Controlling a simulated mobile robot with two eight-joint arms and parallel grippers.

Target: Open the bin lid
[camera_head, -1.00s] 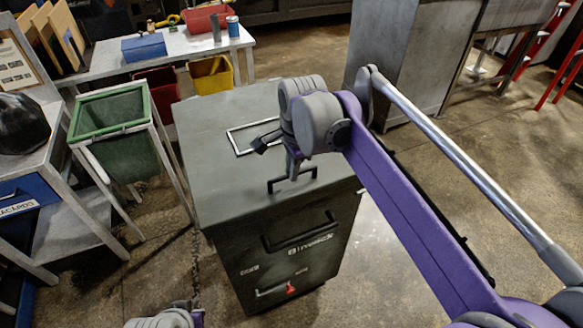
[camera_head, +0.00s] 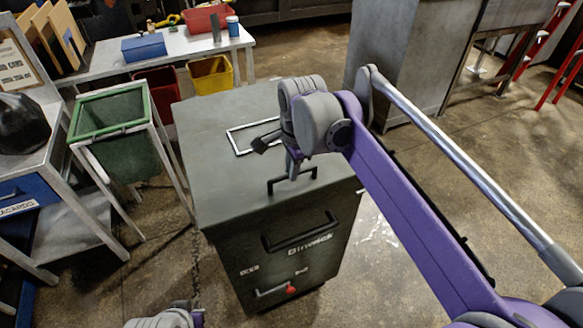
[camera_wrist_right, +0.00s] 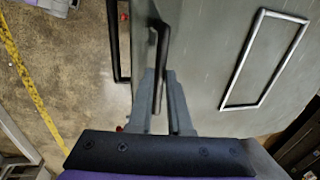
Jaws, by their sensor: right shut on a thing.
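The bin (camera_head: 285,265) is a dark grey-green metal box standing on the floor in the middle of the head view. Its flat lid (camera_head: 215,190) lies closed on top, with a black handle (camera_head: 310,174) near the front edge. My right gripper (camera_head: 292,174) reaches down over the lid and is shut on this handle. In the right wrist view the two fingers (camera_wrist_right: 162,105) sit on either side of the lid handle (camera_wrist_right: 160,75). Part of my left arm shows at the bottom edge, but its gripper is not visible.
A green bin in a frame (camera_head: 110,112) and a workbench (camera_head: 60,175) stand at left. A white table (camera_head: 185,45) with a blue box and red tray is behind. A grey cabinet (camera_head: 385,60) is behind at right. Floor in front is clear.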

